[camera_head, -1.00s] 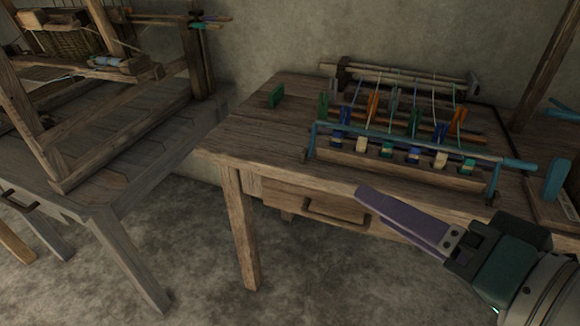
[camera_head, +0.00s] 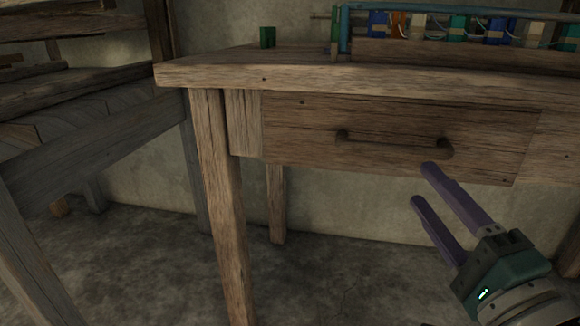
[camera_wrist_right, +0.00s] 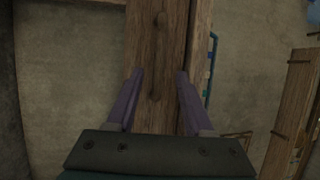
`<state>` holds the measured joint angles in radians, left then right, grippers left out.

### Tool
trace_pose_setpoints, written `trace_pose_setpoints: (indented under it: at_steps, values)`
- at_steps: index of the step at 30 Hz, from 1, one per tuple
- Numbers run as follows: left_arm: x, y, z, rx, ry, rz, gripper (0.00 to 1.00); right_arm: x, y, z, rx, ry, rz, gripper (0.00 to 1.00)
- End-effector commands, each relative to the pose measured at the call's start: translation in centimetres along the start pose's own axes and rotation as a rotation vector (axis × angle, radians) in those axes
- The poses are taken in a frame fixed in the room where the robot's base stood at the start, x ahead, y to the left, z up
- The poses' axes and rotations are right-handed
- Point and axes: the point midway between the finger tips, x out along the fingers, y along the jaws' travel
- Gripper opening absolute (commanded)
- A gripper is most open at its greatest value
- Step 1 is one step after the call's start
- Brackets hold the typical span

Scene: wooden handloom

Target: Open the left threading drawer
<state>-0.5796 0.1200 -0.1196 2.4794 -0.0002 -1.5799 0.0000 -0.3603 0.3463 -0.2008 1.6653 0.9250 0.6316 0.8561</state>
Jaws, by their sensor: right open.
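The wooden drawer (camera_head: 320,133) sits shut under the table top in the head view, its front level with the frame around it. A dark bar handle (camera_head: 393,141) runs across its front. My right gripper (camera_head: 424,184) is open and empty, just below and to the right of the handle, and looks apart from it. In the right wrist view, the open fingers (camera_wrist_right: 159,73) stand on either side of the drawer front (camera_wrist_right: 174,60), with the handle (camera_wrist_right: 157,55) running lengthwise in line with the gap between them. My left gripper is not in view.
The table top (camera_head: 370,78) overhangs above the drawer, with a table leg (camera_head: 221,200) at its left. A threading rack with coloured blocks (camera_head: 460,28) and a small green block (camera_head: 267,37) stand on top. A wooden loom frame (camera_head: 90,150) stands at left. The floor below is clear.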

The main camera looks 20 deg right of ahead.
Motion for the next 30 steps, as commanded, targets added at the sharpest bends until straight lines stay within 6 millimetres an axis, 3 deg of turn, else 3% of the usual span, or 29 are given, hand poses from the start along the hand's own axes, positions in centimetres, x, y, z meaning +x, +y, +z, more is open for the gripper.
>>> trace_pose_setpoints:
  at_steps: [5,12,18,30]
  values:
    - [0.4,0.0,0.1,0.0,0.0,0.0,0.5,1.8,0.0,-0.2,0.002,0.007,-0.009,0.52]
    - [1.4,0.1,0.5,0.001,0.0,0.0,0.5,6.4,0.1,-0.1,0.002,0.007,-0.008,0.52]
    - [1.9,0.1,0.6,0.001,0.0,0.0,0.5,9.1,0.0,-0.1,0.001,0.005,-0.005,0.52]
    - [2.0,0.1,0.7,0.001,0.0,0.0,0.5,9.9,-0.1,-0.1,0.001,0.004,-0.003,0.5]
